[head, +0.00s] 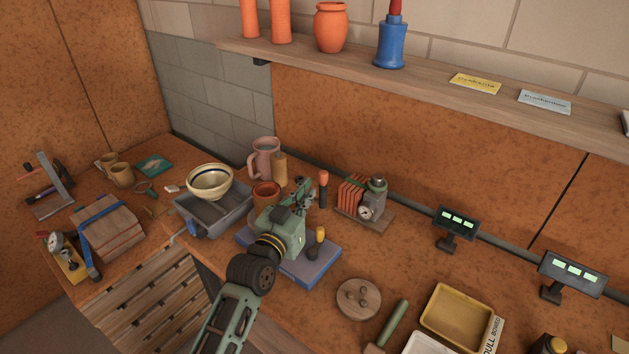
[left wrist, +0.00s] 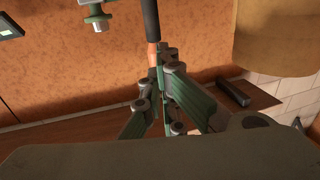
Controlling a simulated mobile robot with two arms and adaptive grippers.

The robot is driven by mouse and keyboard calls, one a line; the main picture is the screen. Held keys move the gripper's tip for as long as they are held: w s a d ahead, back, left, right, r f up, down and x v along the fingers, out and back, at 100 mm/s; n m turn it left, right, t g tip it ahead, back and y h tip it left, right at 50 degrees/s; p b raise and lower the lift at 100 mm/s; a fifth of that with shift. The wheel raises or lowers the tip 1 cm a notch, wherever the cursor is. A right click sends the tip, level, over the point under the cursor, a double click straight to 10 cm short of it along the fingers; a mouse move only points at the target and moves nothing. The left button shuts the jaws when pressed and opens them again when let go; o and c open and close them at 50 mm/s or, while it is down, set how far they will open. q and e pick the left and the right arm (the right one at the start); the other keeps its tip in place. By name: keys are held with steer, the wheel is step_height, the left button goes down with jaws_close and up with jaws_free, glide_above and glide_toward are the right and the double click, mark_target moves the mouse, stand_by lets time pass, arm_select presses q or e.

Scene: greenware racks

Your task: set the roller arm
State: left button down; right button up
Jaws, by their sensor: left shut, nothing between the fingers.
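I cannot tell for certain which part is the roller arm; an upright orange and black handle (head: 323,183) stands just right of my left gripper. My left gripper (head: 304,187) is shut and empty above the blue-grey slab (head: 322,267). In the left wrist view its fingers (left wrist: 161,52) are together, close to the black and orange handle (left wrist: 152,25); whether they touch it is unclear. A fixture with a dial gauge (head: 366,212) and upright red plates (head: 351,194) stands to the right. My wrist hides part of the slab. My right gripper is out of view.
A grey tray (head: 213,222) with a striped bowl (head: 210,181) is left of the gripper, with a pink jug (head: 264,158) behind. Two small displays (head: 457,221) stand at right. A wooden disc (head: 358,299) and yellow tray (head: 457,318) lie in front. A shelf (head: 420,72) overhangs the back.

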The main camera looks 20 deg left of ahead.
mark_target(325, 179)
arm_select(q)
steer(key=w, duration=0.3)
steer(key=w+p, duration=0.1)
steer(key=shift+w+d, duration=0.25)
steer(key=shift+d, duration=0.05)
steer(key=shift+d+r, duration=0.1)
steer(key=shift+w+d, duration=0.7)
steer(key=shift+w, duration=0.15)
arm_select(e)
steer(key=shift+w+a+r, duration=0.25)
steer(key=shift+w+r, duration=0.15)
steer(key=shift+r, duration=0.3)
